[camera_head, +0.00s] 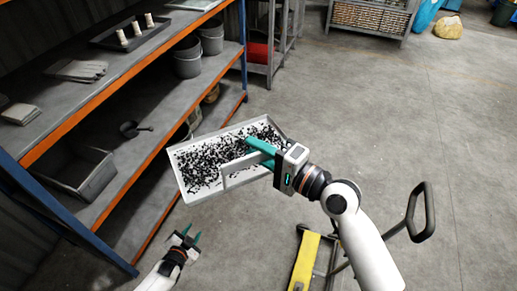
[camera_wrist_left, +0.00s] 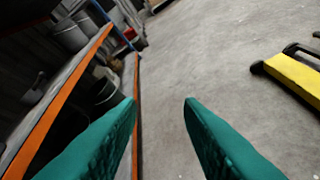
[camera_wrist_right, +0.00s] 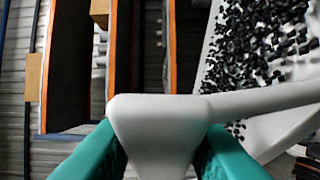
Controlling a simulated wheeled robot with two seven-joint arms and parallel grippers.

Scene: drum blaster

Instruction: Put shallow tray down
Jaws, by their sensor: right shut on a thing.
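The shallow tray (camera_head: 188,188) is white and full of small black pieces. It is held in the air in front of the shelf rack in the head view, slightly tilted. My right gripper (camera_head: 256,157) is shut on the tray's handle bar; in the right wrist view its green fingers (camera_wrist_right: 160,150) close on the white handle (camera_wrist_right: 155,125), with the black pieces (camera_wrist_right: 265,50) beyond. My left gripper (camera_head: 190,238) is low at the left, open and empty, apart from the tray. Its two green fingers (camera_wrist_left: 160,120) stand wide apart in the left wrist view.
An orange-edged shelf rack (camera_head: 125,72) fills the left. A yellow-barred object (camera_head: 304,262) stands at the bottom.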

